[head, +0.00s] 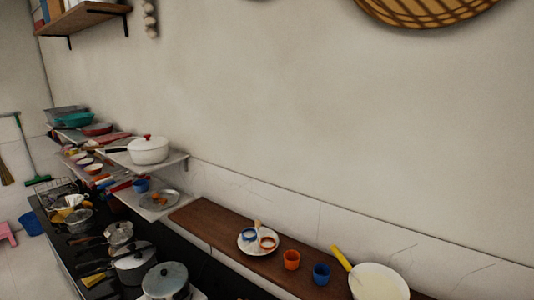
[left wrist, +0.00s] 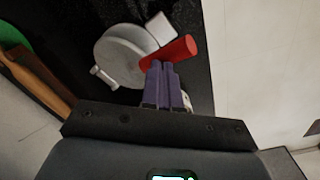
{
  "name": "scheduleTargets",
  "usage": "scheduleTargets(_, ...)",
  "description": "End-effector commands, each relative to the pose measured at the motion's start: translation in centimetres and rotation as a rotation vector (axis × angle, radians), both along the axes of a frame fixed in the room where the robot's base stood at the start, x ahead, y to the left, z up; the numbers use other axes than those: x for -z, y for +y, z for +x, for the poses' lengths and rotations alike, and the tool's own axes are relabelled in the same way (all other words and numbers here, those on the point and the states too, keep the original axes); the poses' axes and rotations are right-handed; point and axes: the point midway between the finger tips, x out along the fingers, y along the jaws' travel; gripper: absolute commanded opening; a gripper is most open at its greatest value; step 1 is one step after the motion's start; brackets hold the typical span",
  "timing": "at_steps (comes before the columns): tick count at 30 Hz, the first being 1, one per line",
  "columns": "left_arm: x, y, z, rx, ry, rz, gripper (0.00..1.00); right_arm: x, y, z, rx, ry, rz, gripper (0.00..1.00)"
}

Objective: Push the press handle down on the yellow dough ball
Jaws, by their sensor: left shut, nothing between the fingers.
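In the left wrist view, a round grey-white press (left wrist: 118,58) sits on a black surface, with a thick red handle (left wrist: 172,51) at its right side. My left gripper (left wrist: 162,66) has its purple fingers shut together with nothing between them. The fingertips overlap the lower edge of the red handle in the picture; I cannot tell whether they touch it. I do not see the yellow dough ball in either view. The press is not clearly visible in the head view. My right gripper is not in view.
Brown wooden-looking items (left wrist: 35,75) lie left of the press in the left wrist view. In the head view, the black counter holds several pots (head: 165,281). A brown shelf (head: 210,222) carries a plate, an orange cup (head: 291,260), a blue cup (head: 321,274) and a white bowl (head: 378,281).

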Motion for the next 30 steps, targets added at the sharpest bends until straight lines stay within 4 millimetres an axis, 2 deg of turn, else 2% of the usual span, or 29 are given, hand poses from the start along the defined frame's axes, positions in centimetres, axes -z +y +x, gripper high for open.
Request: scheduleTargets(30,2.1,0.0,0.0,-0.001,0.000,0.000,0.00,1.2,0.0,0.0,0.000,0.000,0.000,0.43)
